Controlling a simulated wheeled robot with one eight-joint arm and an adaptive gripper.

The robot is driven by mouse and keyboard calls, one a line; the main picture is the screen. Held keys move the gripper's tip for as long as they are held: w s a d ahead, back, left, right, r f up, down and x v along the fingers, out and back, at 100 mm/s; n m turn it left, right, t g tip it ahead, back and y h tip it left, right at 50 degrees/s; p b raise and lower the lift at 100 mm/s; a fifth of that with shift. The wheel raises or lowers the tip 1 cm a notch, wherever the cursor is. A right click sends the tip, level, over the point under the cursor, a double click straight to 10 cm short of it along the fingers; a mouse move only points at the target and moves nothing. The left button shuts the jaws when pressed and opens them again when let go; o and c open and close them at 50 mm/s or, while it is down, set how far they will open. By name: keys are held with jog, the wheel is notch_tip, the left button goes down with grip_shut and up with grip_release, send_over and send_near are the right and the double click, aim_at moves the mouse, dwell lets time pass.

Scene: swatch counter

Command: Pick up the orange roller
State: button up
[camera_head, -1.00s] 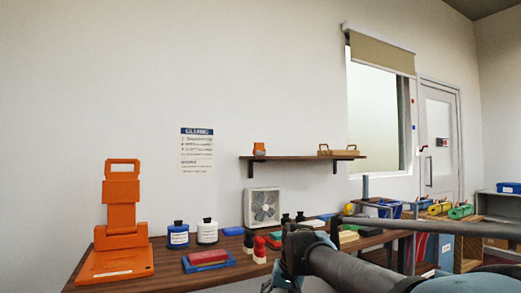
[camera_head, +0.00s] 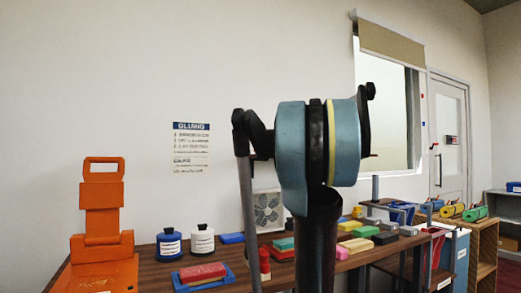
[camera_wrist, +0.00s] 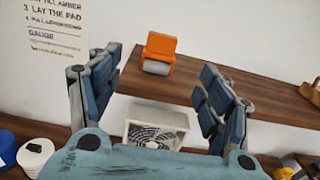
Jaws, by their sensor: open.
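The orange roller (camera_wrist: 160,47) stands on the wooden wall shelf (camera_wrist: 235,95) in the wrist view. It has an orange upper body and a grey cylinder low at its front. My gripper (camera_wrist: 160,66) is open and empty, with one dark blue finger on each side of the picture. The roller shows between the two fingers, beyond the tips and apart from them. In the head view my arm covers the roller and most of the shelf.
A white box fan (camera_wrist: 155,127) stands below the shelf. A tan object (camera_wrist: 312,92) sits at the shelf's right. Shelf room beside the roller is clear.

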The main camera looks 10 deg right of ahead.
aim_at(262, 141)
jog(key=x, duration=1.7)
jog(key=shift+w+d+f, duration=0.1)
jog(key=shift+d+f, duration=0.05)
jog(key=shift+d, duration=0.05)
jog(key=c, duration=1.3)
